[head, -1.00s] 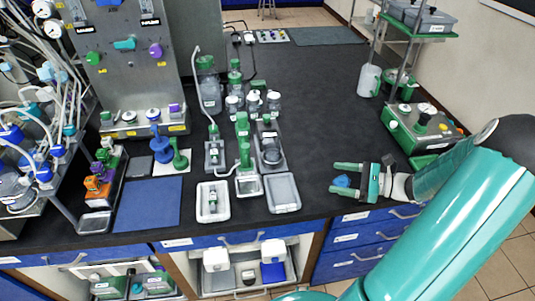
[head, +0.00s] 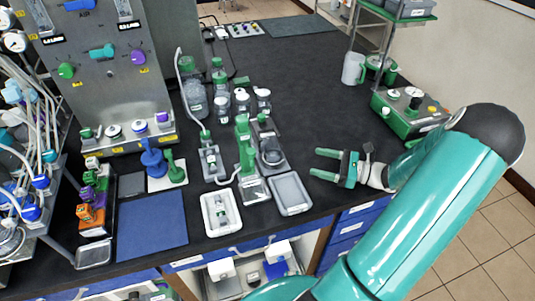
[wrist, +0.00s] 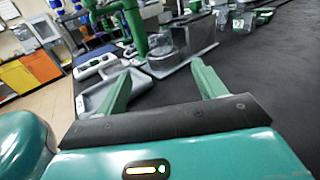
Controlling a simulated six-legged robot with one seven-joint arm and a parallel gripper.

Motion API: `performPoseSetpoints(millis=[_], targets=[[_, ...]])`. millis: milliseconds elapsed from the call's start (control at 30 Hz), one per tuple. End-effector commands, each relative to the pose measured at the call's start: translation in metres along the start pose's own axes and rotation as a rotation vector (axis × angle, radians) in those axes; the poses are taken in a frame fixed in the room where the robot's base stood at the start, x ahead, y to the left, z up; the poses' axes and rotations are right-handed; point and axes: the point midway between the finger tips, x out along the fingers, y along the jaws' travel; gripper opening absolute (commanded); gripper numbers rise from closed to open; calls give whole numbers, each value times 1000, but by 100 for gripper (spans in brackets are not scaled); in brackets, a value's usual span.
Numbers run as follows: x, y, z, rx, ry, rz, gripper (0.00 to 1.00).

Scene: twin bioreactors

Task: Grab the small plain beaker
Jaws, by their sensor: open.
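A small clear round vessel (head: 271,156), which looks like the plain beaker, stands on a dark grey stand behind the shallow grey tray. It also shows in the wrist view (wrist: 168,58), beyond my left finger and near the green column. I cannot tell its markings. My gripper (head: 324,163) is open and empty, over the black bench to the right of the vessel, with its fingers pointing left towards it. In the wrist view, my gripper (wrist: 160,72) shows both green fingers spread wide with nothing between them.
The grey tray (head: 290,194) and a white tray (head: 207,224) lie at the bench's front edge. A green column (head: 243,150) rises just left of the vessel. Several bottles stand behind it. A white jug (head: 353,68) stands far right. The black bench between is clear.

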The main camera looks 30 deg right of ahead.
Motion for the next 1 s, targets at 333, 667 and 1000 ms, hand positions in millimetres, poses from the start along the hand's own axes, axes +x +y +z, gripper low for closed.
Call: performPoseSetpoints(millis=[333,667,1000], targets=[[53,0,0,1,-2,5,70],[90,0,0,0,-1,4,70],[136,1,2,0,-1,4,70]])
